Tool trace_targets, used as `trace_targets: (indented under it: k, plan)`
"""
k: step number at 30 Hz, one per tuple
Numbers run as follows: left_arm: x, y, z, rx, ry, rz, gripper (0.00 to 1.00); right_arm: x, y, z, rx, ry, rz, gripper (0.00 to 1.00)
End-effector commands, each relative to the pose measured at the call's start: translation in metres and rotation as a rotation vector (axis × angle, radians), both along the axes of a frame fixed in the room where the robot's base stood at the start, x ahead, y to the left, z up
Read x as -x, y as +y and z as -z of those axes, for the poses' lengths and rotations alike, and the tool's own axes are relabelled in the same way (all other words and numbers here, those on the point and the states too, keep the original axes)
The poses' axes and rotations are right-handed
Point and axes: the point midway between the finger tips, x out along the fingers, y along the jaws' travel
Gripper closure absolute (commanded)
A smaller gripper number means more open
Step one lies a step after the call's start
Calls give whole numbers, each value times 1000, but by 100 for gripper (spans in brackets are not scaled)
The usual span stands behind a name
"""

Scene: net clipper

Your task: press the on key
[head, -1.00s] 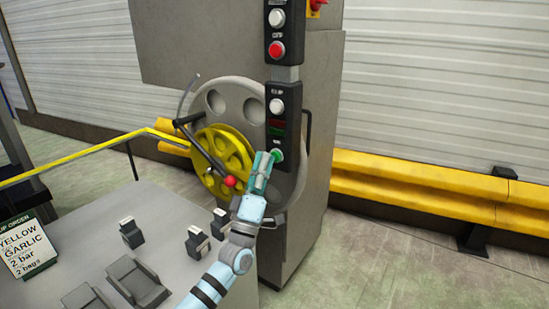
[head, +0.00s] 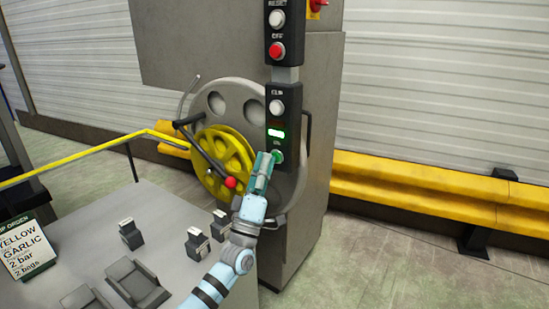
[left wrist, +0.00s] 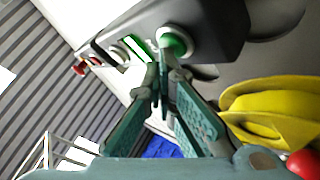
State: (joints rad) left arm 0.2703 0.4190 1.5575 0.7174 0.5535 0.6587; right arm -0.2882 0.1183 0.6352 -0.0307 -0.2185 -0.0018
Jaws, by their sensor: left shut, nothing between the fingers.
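The green on key (head: 278,156) is at the bottom of the lower black button panel (head: 284,108) on the machine. My left gripper (head: 270,156) is shut and empty, its fingertips at the key's left edge in the head view. In the left wrist view the green key (left wrist: 174,41) is just beyond the closed fingertips (left wrist: 162,65); I cannot tell whether they touch it. My right gripper is not in view.
A white clip button (head: 277,106) sits higher on the panel, and a red off button (head: 277,50) above that. A yellow wheel (head: 224,163) and a lever with a red knob (head: 231,182) are left of the gripper. A yellow guard rail (head: 420,190) runs along the right.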

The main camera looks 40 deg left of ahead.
Motion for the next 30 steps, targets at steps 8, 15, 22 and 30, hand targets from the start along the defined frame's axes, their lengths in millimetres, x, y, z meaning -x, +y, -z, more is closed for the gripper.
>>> trace_targets:
  k: [8,15,22,30]
  plan:
    - [13,-1,-2,-1,2,0,100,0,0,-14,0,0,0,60]
    - [14,0,0,0,0,0,100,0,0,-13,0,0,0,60]
    - [27,-1,-3,-1,2,0,100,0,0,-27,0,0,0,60]
    - [54,-1,-3,-1,3,0,100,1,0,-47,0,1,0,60]
